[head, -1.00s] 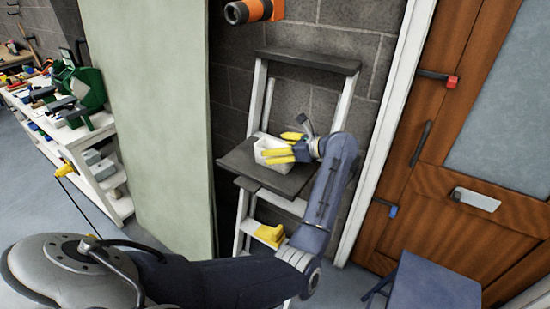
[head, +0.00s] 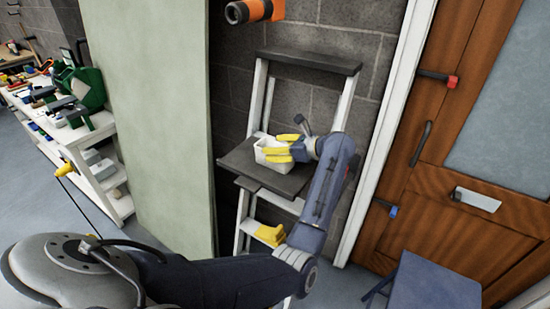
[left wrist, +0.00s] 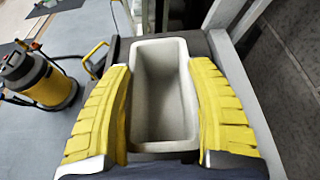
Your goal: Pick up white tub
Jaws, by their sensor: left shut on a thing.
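The white tub (head: 266,165) is a small open box on the dark grey top platform of a stepladder in the head view. It looks upright. My left gripper (head: 276,147) reaches it from the right, its yellow fingers shut on the tub. In the left wrist view my left gripper (left wrist: 162,72) has one finger along each long side of the white tub (left wrist: 165,90), which looks empty inside. I cannot tell whether the tub's base touches the platform. My right gripper is not in view.
The stepladder platform (head: 290,184) stands by a block wall, with a yellow item (head: 269,234) on a lower step. A pale green panel (head: 160,130) is to the left, a wooden door (head: 460,190) and blue stool (head: 435,288) to the right. An orange object (head: 252,11) is above.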

